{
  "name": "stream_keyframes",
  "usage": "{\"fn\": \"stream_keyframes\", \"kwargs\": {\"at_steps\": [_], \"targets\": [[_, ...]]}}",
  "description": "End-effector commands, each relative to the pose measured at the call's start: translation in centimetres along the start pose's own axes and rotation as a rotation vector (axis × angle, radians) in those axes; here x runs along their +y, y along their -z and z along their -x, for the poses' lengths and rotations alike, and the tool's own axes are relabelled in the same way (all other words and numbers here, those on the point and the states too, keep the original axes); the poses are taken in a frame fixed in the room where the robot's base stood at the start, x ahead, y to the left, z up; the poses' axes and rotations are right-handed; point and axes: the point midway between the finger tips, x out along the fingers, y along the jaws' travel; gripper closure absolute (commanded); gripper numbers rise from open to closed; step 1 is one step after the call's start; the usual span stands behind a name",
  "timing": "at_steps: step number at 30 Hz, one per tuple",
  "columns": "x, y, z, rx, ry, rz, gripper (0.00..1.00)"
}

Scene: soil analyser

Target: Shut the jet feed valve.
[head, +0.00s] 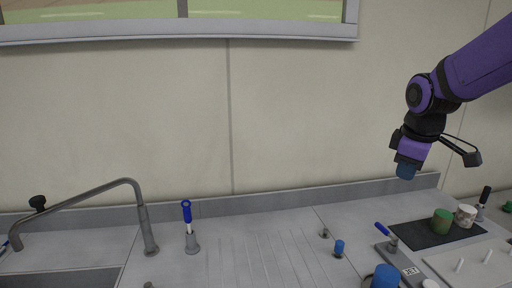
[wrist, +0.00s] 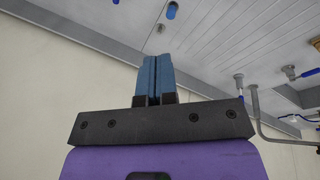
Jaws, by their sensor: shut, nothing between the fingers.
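A small valve with a blue lever (head: 383,229) on a grey stem stands at the right of the bench, just behind a small plate marked JET (head: 410,271). The lever slants up to the left. My gripper (head: 405,172) hangs above and behind this valve, near the back wall, well apart from it. Its blue fingers are together and empty, and they also show shut in the wrist view (wrist: 155,62). I cannot make out the JET plate in the wrist view.
A dark mat (head: 410,234) holds a green cup (head: 442,221) and a pale mottled cup (head: 465,215). A blue knob (head: 339,247) and a larger blue cylinder (head: 386,277) stand left of the mat. A blue-handled fitting (head: 187,212) and a bent tap (head: 143,215) stand further left.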

Motion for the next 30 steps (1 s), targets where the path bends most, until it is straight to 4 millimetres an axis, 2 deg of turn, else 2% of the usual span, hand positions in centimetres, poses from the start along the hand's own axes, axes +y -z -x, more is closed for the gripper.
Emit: {"fn": "stream_keyframes", "kwargs": {"at_steps": [3, 12, 18, 25, 26, 30], "targets": [[-2.3, -1.8, 2.7, 0.043, -0.011, -0.129, 1.0], [-8.4, -6.2, 7.5, 0.137, -0.023, -0.459, 1.0], [-12.6, -9.0, 9.2, 0.194, -0.027, -0.666, 1.0], [-15.5, -10.8, 9.8, 0.232, -0.027, -0.814, 1.0], [-15.7, -11.0, 9.8, 0.234, -0.027, -0.823, 0.95], [-16.0, -11.2, 9.8, 0.238, -0.025, -0.845, 0.63]]}}
